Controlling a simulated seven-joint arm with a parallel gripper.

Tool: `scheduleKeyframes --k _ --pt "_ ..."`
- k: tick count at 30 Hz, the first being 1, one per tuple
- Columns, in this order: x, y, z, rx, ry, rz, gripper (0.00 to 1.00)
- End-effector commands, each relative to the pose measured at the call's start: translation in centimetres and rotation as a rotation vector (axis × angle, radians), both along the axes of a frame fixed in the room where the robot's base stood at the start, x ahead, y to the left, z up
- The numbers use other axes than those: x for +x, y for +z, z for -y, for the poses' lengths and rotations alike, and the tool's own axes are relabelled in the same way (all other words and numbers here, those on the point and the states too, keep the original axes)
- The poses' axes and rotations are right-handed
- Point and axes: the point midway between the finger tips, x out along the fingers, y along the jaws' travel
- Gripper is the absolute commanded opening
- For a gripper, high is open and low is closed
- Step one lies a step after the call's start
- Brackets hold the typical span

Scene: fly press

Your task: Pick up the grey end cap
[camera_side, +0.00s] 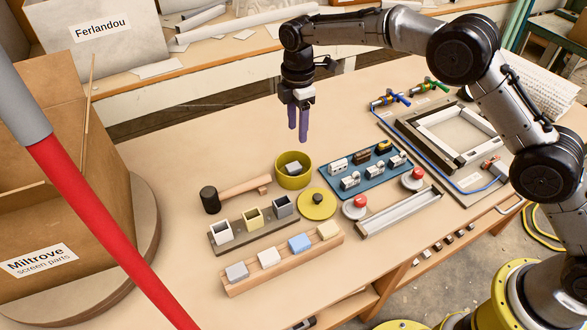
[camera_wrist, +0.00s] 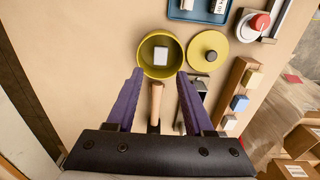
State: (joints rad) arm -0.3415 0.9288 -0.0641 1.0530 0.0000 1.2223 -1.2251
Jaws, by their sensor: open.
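A grey block-like cap (camera_side: 236,270) sits at the near left end of a wooden rack (camera_side: 285,270), beside white, blue and cream ones. Another greyish block (camera_side: 293,168) lies inside the round olive pot (camera_side: 293,183); in the wrist view this block (camera_wrist: 161,54) looks pale grey. I cannot tell for certain which is the end cap. The rack's grey cap is not visible there.
A mallet (camera_side: 235,193) lies left of the pot, near a holder with square tubes (camera_side: 253,218). An olive lid (camera_side: 317,204) and blue tray (camera_side: 368,171) are close by. A red pole (camera_side: 105,228) and cardboard box (camera_side: 40,190) stand left. Bare bench lies behind the pot.

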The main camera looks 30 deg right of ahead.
Motion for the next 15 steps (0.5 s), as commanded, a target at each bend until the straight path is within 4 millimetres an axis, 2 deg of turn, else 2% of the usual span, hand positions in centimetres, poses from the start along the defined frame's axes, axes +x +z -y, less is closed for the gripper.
scheduleKeyframes --k 12,15 --pt "-0.2 -6.9 -0.3 -0.002 0.004 -0.005 0.53" --pt "-0.2 -7.9 -0.3 -0.001 0.004 -0.004 0.53"
